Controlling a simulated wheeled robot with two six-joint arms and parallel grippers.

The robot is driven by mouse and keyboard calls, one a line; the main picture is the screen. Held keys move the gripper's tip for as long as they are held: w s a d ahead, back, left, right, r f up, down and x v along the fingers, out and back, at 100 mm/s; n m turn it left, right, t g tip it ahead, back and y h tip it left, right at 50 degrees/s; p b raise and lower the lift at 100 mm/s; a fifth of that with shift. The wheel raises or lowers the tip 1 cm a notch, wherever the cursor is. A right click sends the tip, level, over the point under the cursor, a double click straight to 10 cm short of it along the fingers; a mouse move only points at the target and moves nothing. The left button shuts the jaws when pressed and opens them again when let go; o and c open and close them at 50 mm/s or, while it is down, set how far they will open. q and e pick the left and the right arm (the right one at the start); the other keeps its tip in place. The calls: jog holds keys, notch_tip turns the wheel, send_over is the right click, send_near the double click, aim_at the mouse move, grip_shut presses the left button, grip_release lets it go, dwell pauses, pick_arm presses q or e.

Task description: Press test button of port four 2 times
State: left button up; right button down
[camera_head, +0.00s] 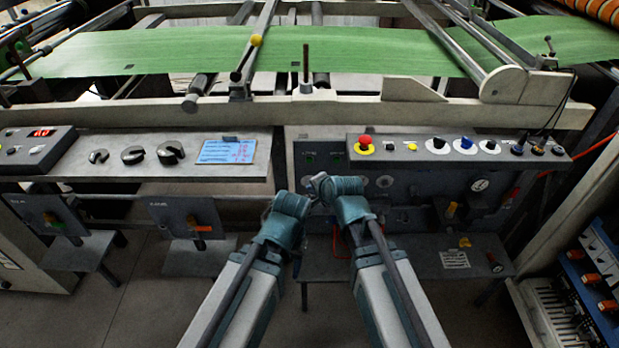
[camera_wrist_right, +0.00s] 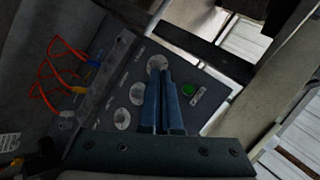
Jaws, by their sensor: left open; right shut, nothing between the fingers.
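A dark panel (camera_wrist_right: 143,65) with several round grey ports in a slanting row fills the middle of the right wrist view. The port at the top (camera_wrist_right: 156,63) is partly behind my right fingertips; another port (camera_wrist_right: 137,94) and a lower port (camera_wrist_right: 122,119) show left of the fingers. A green round button (camera_wrist_right: 188,90) sits right of the fingers. Port labels are too small to read. My right gripper (camera_wrist_right: 164,74) is shut and empty; whether it touches the panel I cannot tell. In the head view it points left at the panel (camera_head: 315,150). My left gripper (camera_head: 304,198) is open, close beside it.
Orange cables (camera_wrist_right: 55,75) run left in the wrist view. Green web (camera_head: 270,50) crosses behind.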

aim_at(309, 160)
pick_arm(q)
jog(key=shift+s+f, duration=0.2)
jog(key=shift+f, duration=0.1)
pick_arm(e)
jog(key=shift+w+m, duration=0.1)
jog(key=shift+m, duration=0.2)
jog(key=shift+w, duration=0.1)
jog(key=w, duration=0.8)
jog(key=shift+w, duration=0.3)
jog(key=shift+w, duration=0.15)
dwell(1.6)
jog(key=shift+w, duration=0.25)
jog(key=shift+w, duration=0.45)
dwell(0.7)
jog(key=shift+s, duration=0.85)
